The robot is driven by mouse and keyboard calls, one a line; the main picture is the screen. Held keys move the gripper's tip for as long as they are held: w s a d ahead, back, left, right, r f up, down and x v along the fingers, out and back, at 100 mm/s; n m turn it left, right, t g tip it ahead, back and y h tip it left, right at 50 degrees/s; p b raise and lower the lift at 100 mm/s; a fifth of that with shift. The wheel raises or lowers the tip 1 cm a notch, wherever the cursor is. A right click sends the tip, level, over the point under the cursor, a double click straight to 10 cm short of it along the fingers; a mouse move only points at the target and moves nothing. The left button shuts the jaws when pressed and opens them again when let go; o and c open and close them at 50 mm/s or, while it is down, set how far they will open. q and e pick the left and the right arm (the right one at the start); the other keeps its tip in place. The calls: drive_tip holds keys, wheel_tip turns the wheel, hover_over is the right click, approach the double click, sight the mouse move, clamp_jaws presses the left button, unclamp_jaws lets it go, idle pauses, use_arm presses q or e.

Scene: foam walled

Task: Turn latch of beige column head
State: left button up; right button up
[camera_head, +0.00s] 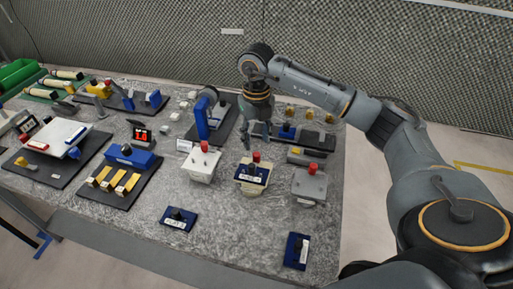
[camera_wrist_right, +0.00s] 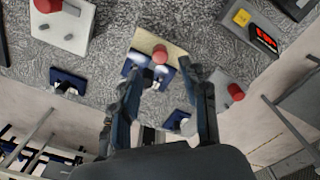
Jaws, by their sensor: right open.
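The beige column head (camera_head: 243,186) stands near the front of the grey table, with a dark blue labelled plate (camera_head: 251,173) on it and a red knob (camera_head: 256,157) on top. In the wrist view the beige column head (camera_wrist_right: 146,40) shows with its red knob (camera_wrist_right: 160,54), ahead of and between my fingers. My right gripper (camera_head: 248,138) points down from above, just behind the column head and apart from it. In the wrist view my right gripper (camera_wrist_right: 162,80) is open with nothing between its fingers. The latch is too small to make out. My left gripper is not in view.
A white column head (camera_head: 201,168) stands to the left and a grey one (camera_head: 309,186) to the right, both with red knobs. Blue labelled plates (camera_head: 179,217) and (camera_head: 296,250) lie in front. Several fixtures crowd the table behind and left. The front middle is clear.

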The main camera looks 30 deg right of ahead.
sight(257, 154)
wheel_tip(257, 154, up, 6)
idle(0.8)
